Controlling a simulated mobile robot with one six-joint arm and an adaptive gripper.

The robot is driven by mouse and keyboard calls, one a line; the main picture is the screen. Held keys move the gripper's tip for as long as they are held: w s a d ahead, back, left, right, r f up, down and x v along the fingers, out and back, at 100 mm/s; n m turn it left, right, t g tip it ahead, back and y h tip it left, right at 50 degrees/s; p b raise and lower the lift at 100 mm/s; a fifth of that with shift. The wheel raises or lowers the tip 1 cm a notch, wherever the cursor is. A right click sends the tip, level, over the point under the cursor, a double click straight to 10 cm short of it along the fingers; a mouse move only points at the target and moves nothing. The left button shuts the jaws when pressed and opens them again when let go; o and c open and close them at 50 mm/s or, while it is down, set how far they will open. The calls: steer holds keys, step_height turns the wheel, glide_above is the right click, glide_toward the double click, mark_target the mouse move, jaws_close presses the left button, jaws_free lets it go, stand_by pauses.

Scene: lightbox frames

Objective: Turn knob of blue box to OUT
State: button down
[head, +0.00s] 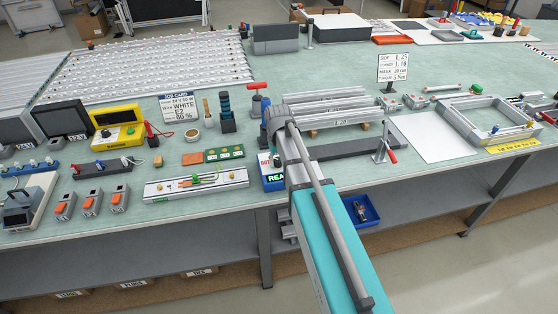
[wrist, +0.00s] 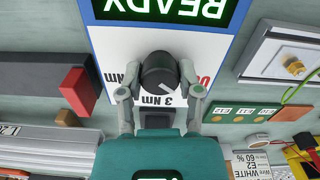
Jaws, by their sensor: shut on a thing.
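The blue box has a white face with a blue edge (wrist: 94,40) and a lit green READY display (wrist: 165,10), upside down in the wrist view. Its black round knob (wrist: 158,68) has a pale pointer line slanting to the lower right. A 3 NM label shows below the knob, a partly hidden NM label at left and a partly hidden red label at right. My gripper (wrist: 160,82) is shut on the knob, one finger on each side.
A red-ended dark block (wrist: 78,90) and metal profiles (wrist: 40,145) lie beside the box. A green terminal board (head: 224,155) and a white rail assembly (head: 197,184) are close on its left. A red-handled clamp (head: 384,148) stands to the right.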

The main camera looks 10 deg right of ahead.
stand_by(0.3)
steer(key=shift+c, duration=1.3)
jaws_free()
steer(key=shift+s, duration=0.1)
